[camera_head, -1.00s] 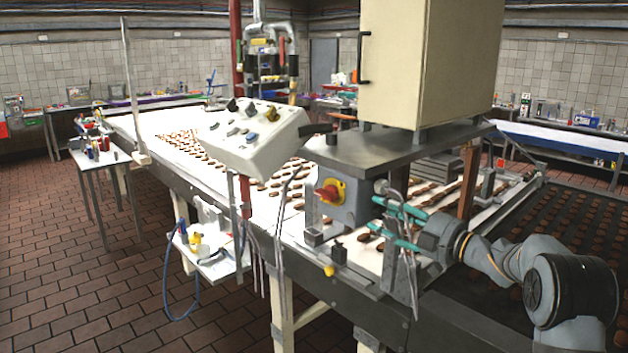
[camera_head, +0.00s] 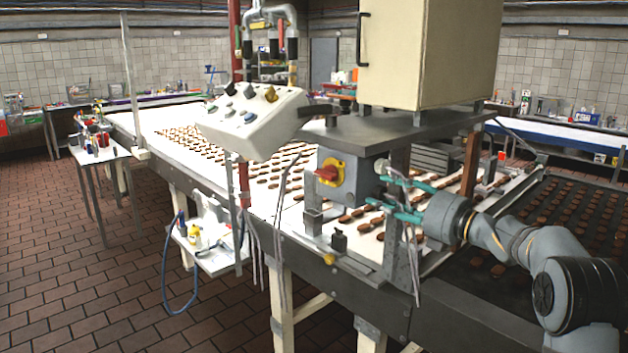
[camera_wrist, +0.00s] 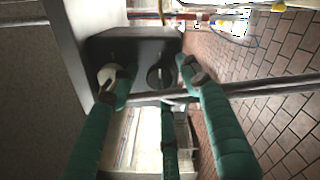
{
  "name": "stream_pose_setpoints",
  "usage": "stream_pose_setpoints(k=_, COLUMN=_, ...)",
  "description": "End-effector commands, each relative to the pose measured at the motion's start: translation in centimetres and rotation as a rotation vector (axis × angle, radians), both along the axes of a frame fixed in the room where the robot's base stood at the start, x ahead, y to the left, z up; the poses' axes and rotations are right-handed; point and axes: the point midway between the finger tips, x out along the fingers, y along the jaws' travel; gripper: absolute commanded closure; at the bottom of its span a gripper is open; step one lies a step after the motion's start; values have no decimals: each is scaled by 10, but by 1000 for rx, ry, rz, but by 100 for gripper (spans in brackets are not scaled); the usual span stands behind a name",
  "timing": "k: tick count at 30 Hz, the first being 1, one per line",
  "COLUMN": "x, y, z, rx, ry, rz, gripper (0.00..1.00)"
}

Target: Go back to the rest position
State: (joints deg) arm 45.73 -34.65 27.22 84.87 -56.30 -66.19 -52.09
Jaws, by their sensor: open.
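My gripper (camera_head: 384,187) is open, with its teal fingers pointing left at the grey switch box (camera_head: 356,196). The box has a red knob (camera_head: 327,174) on a yellow plate on its front. The fingertips are close to the box's right side; I cannot tell whether they touch it. In the wrist view, the spread teal fingers (camera_wrist: 155,85) frame the dark box (camera_wrist: 130,45). A dark round knob and a pale round part show between them. No object is held.
A cream cabinet (camera_head: 430,55) stands above the switch box on a dark metal plate. Posts and hanging cables are close to my gripper. A conveyor (camera_head: 290,215) with rows of brown biscuits runs behind. A white control panel (camera_head: 252,122) is at left.

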Motion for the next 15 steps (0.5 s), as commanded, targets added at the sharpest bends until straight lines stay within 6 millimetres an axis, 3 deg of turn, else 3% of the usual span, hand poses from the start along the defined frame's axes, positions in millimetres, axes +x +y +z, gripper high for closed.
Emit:
stream_pose_setpoints(k=7, x=0, y=0, z=1, rx=-177, ry=-159, rz=1, gripper=54)
stream_pose_setpoints(k=15, x=0, y=0, z=0, rx=-249, ry=-225, rz=1, gripper=54)
